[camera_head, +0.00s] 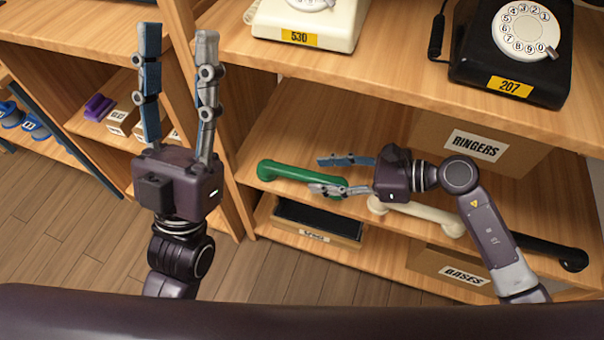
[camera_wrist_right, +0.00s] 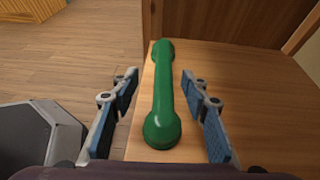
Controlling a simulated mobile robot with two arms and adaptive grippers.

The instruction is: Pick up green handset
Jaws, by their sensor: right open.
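The green handset (camera_head: 300,174) lies on the middle shelf (camera_head: 345,125), near its front edge. My right gripper (camera_head: 328,174) is at the handset, with its fingers pointing left in the head view. In the right wrist view the handset (camera_wrist_right: 163,95) lies lengthwise between the two open fingers of my right gripper (camera_wrist_right: 163,110), with a gap on each side. It appears to rest on the shelf. My left gripper (camera_head: 178,60) is raised at the left, with its fingers apart, pointing up and empty.
A cream handset (camera_head: 415,213) and a black handset (camera_head: 545,248) lie farther right on the same shelf. A RINGERS box (camera_head: 475,146) stands behind them. A black-topped tray (camera_head: 315,223) and a BASES box (camera_head: 455,268) sit below. A white phone (camera_head: 310,22) and a black phone (camera_head: 512,65) stand above.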

